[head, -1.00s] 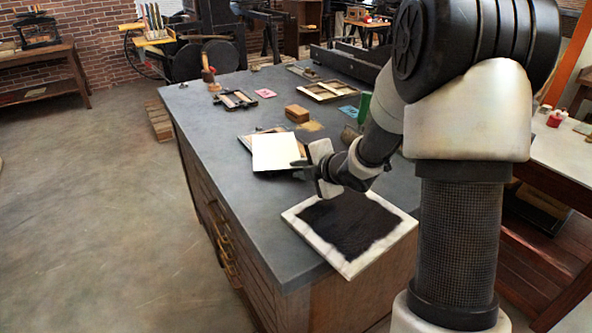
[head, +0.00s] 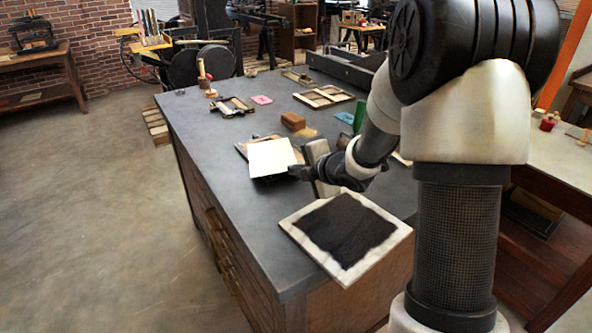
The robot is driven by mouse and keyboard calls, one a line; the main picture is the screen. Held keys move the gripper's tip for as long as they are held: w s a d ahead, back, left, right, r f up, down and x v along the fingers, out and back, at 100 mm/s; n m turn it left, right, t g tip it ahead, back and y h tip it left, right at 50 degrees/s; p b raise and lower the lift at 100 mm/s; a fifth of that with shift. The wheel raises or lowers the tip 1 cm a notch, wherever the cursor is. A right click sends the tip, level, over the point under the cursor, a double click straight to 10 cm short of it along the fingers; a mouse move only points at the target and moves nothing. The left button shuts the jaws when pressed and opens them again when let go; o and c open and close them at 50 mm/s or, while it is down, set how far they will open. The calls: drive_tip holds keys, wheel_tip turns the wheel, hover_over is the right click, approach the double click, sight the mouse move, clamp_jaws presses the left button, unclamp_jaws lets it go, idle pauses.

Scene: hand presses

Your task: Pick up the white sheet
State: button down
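The white sheet (head: 270,157) is in the head view near the middle of the grey-topped bench, over a darker board or frame whose edge shows at its left. It looks slightly tilted, with a dark strip under its near edge. My gripper (head: 295,170) is at the sheet's right edge, reaching in from the right. Its dark fingers meet the edge and appear shut on it. The fingertips are small here, and the exact grip is partly hidden.
A pale-bordered board with a black middle (head: 304,257) lies at the bench's near right corner. The bench top (head: 205,150) left of the sheet is clear.

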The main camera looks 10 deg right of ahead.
drive_tip(key=p+v, duration=0.1)
drive_tip(key=v, duration=0.3)
drive_tip(key=f+p+v, duration=0.1)
drive_tip(key=v, duration=0.4)
drive_tip(key=s+f+p+v, duration=0.1)
drive_tip(key=p+v, duration=0.1)
drive_tip(key=v, duration=0.2)
drive_tip(key=shift+s+d, duration=0.3)
drive_tip(key=shift+d, duration=0.05)
drive_tip(key=shift+s+d, duration=0.15)
drive_tip(key=shift+s, duration=0.4)
